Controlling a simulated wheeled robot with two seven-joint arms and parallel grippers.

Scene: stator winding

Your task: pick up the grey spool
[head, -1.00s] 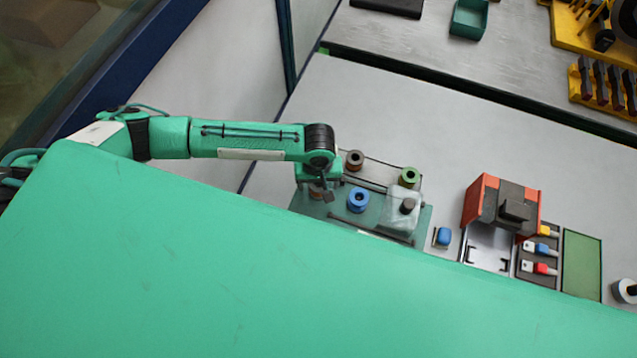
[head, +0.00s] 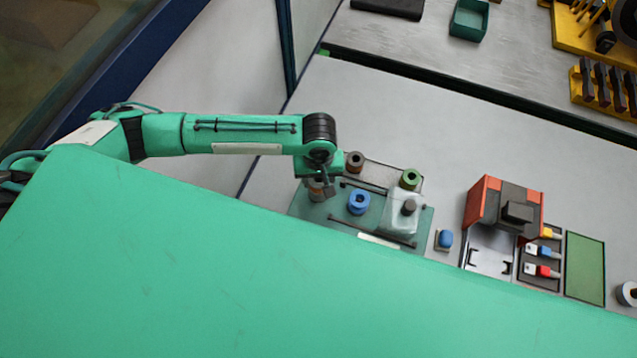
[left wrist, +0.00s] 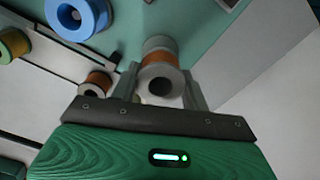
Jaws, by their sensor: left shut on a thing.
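The grey spool (left wrist: 158,52), wound with copper-coloured wire, stands between the two fingers of my left gripper (left wrist: 160,90) in the left wrist view. The fingers are shut on it from both sides, and its hollow end faces the camera. In the head view the left gripper (head: 325,188) points down at the left end of the green tray (head: 335,223). The spool (head: 315,190) shows there only in part beside the fingers. I cannot tell whether its base is clear of the tray. My right gripper is not in view.
A blue spool (head: 359,201), a brown spool (head: 355,161) and a green spool (head: 411,179) stand close by. A clear block with a dark knob (head: 408,207) is on the tray's right part. An orange-and-black fixture (head: 505,207) stands further right.

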